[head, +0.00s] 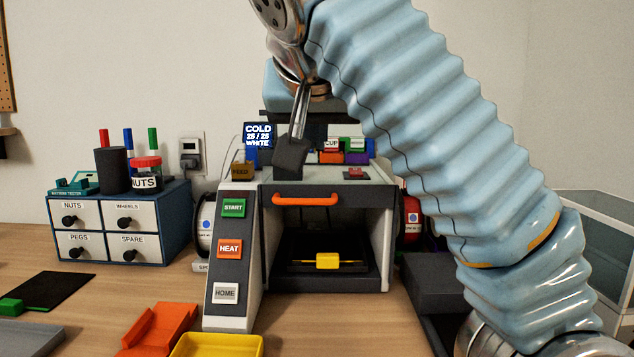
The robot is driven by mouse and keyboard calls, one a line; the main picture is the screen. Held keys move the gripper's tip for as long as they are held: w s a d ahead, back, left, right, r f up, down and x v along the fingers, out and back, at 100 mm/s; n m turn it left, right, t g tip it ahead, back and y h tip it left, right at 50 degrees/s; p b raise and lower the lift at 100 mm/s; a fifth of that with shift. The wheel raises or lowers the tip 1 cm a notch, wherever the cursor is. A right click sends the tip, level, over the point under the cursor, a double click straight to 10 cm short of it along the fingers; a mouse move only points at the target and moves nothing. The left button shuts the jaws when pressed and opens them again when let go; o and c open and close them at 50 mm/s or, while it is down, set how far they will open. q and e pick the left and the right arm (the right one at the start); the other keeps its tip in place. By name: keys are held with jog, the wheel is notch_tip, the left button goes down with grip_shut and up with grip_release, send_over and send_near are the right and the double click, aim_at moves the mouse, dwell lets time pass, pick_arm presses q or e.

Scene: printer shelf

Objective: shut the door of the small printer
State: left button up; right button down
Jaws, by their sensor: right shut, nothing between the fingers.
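The small printer (381,240) stands on the table with a dark grey and white body. Its door shows as a dark strip with an orange handle (305,200) across the top of the front. Below it the chamber shows, with a yellow piece (328,261) on the dark bed. I cannot tell how far the door stands from closed. My right gripper (291,157) is shut and empty, pointing down in front of the printer's top, above and slightly left of the handle. It hides part of the top. My left gripper is not in view.
A button panel (217,299) with START, HEAT and HOME stands left of the chamber. A yellow tray (217,347) and an orange piece (158,328) lie in front. A drawer box (180,220) stands left. My right arm covers much of the right side.

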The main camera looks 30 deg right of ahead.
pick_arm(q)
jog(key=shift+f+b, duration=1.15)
pick_arm(e)
jog(key=w+d+f, duration=0.4)
jog(key=w+f, duration=0.3)
jog(key=f, duration=0.2)
jog(key=shift+d, duration=0.15)
jog(key=shift+f, duration=0.1)
notch_tip(320, 180, down, 15)
jog(key=b, duration=1.2)
jog(key=shift+s+f+b, duration=0.1)
jog(key=shift+f+b, duration=0.3)
jog(key=shift+b, duration=0.05)
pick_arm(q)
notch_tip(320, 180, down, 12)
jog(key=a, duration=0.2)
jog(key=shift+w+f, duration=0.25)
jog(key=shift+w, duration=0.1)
